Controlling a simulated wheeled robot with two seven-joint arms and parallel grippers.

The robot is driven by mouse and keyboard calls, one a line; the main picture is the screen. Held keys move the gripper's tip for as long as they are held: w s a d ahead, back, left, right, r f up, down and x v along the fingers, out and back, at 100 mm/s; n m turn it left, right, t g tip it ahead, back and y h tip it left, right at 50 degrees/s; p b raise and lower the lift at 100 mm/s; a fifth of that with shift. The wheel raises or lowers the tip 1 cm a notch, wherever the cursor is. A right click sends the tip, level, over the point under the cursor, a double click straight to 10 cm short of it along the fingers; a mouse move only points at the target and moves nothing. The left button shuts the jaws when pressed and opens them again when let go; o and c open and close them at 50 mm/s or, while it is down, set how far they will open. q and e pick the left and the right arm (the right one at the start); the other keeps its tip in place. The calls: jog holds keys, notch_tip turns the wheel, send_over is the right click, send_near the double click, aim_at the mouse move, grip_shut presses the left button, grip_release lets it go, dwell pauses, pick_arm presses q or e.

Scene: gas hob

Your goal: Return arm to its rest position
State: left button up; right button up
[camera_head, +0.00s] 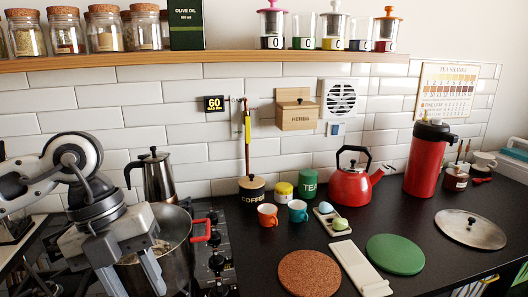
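My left arm comes in from the left, and its white and grey gripper (130,268) points down in front of the hob. Its two fingers are spread apart, and I see nothing held between them. Behind and partly hidden by the gripper is a steel pot (178,250) with a red handle (201,231), standing on the gas hob (213,248). The gripper overlaps the pot's left side in the picture; I cannot tell whether they touch. My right gripper is not in view.
A moka pot (157,180) stands behind the steel pot. On the dark counter are a coffee canister (252,190), two small cups, a red kettle (351,187), a red flask (424,165), a cork mat (309,274), a green mat (395,254) and a steel lid (470,229).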

pick_arm(q)
jog(key=s+d+f+m+g+h, duration=0.1)
jog(key=s+d+g+h, duration=0.2)
jog(key=d, duration=0.4)
jog(key=s+d+m+g+h, duration=0.1)
jog(key=s+d+h, duration=0.25)
jog(key=d, duration=0.25)
jog(key=d+r+n+t+h, duration=0.2)
jog(key=d+r+n+h, duration=0.4)
jog(key=h, duration=0.5)
jog(key=w+a+f+n+t+y, duration=0.4)
jog(key=w+f+n+t, duration=0.15)
jog(key=n+t, duration=0.45)
jog(key=w+a+f+n+t+y, duration=0.35)
jog(key=f+n+t+y, duration=0.2)
jog(key=n+t, duration=0.5)
jog(key=s+a+f+n+g+y, duration=0.3)
jog(key=s+a+f+y, duration=0.1)
jog(key=f, duration=0.7)
jog(key=s+a+f+n+g+y, duration=0.3)
jog(key=s+f, duration=0.4)
jog(key=f, duration=0.4)
jog(key=shift+s+a+y, duration=0.25)
jog(key=shift+a+y, duration=0.1)
jog(key=shift+y, duration=0.15)
jog(key=shift+n+g, duration=0.25)
